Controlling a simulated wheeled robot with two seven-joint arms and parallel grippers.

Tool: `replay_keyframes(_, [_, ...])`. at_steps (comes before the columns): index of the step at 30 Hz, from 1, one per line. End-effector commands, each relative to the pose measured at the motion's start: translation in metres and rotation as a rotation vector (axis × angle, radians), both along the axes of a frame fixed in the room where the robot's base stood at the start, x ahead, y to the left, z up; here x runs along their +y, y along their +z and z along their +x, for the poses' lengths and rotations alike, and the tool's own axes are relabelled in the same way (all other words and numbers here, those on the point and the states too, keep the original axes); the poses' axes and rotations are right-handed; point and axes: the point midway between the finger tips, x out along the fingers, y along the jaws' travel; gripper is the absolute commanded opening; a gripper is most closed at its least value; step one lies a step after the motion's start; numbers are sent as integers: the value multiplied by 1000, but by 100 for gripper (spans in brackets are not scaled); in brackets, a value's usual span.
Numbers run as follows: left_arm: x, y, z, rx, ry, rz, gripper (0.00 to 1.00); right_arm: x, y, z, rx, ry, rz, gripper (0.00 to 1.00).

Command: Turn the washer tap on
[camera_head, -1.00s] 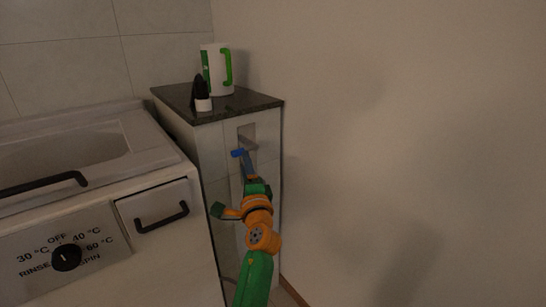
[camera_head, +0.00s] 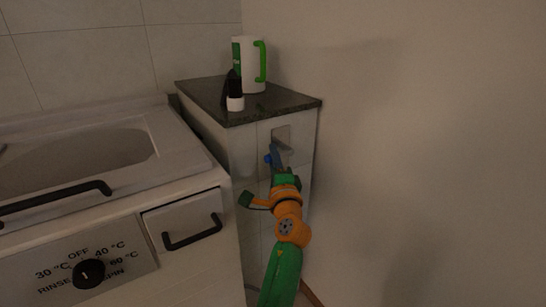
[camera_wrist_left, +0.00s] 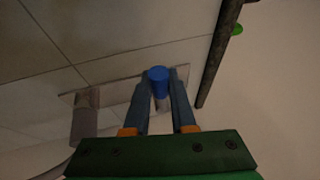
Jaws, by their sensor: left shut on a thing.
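The washer tap has a blue handle (camera_head: 268,158) on the front of the tiled block beside the washer. In the left wrist view the blue handle end (camera_wrist_left: 158,76) sits between my two finger tips, in front of a metal plate (camera_wrist_left: 117,92). My left gripper (camera_head: 274,155) reaches up to the tap from below and is shut on the blue handle. It also shows in the left wrist view (camera_wrist_left: 160,88). In the head view the fingers partly hide the tap body. My right gripper is not in view.
The washer's control panel (camera_head: 130,255) with a black dial (camera_head: 88,273) is at the lower left. A dark countertop (camera_head: 285,103) above the tap carries a white and green jug (camera_head: 250,62) and a small black and white bottle (camera_head: 235,98). A bare wall (camera_head: 430,150) is close on the right.

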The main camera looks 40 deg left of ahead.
Motion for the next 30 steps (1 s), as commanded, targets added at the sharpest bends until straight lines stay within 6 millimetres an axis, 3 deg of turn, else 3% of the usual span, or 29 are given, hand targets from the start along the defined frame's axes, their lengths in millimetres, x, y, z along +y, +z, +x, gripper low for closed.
replay_keyframes(30, [0, 0, 0, -1, 0, 0, 0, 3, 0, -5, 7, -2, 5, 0])
